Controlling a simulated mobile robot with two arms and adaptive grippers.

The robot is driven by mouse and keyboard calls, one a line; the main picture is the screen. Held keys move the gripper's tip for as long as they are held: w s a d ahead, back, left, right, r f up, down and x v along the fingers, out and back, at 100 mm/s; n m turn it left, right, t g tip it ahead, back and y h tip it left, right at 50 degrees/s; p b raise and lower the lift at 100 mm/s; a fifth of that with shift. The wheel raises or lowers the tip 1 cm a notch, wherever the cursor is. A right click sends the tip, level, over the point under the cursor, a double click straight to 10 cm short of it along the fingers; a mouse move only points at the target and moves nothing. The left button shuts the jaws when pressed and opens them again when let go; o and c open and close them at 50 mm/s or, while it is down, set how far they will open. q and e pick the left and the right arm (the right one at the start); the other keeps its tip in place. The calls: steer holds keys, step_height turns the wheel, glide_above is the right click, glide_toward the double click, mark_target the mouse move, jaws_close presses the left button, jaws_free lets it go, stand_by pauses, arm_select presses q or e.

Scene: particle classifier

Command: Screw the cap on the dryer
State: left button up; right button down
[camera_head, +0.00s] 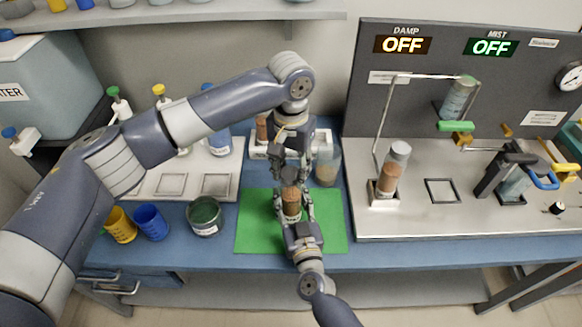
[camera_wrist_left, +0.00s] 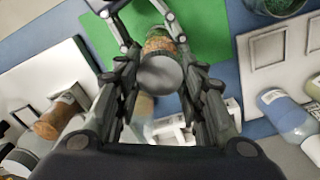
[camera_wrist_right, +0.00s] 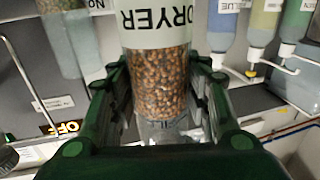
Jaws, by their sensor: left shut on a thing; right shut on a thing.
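The dryer jar (camera_head: 291,207) is a clear container of brown beads. It stands roughly upright above the green mat (camera_head: 256,225). Its white "DRYER" label (camera_wrist_right: 166,24) shows upside down in the right wrist view. My right gripper (camera_head: 293,214) comes from the front and is shut on the jar's sides. My left gripper (camera_head: 290,170) points down from above, over the jar's top. In the left wrist view its fingers are shut around a round grey cap (camera_wrist_left: 160,75), lined up with the jar. The fingers hide the cap's edge, so I cannot tell whether it is threaded.
A green-rimmed bowl (camera_head: 205,216), a blue cup (camera_head: 151,222) and a yellow cup (camera_head: 121,225) stand left of the mat. A clear beaker (camera_head: 327,168) stands close behind it. A bead-filled bottle (camera_head: 391,172) stands on the machine at right.

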arm_select(q)
steer(key=m, duration=0.4)
steer(key=shift+m, duration=0.3)
steer(key=o, duration=1.2)
steer(key=shift+o, duration=0.2)
arm_select(e)
steer(key=c, duration=0.8)
jaws_free()
arm_select(q)
step_height(320, 180, up, 12)
arm_select(e)
steer(key=v, duration=1.2)
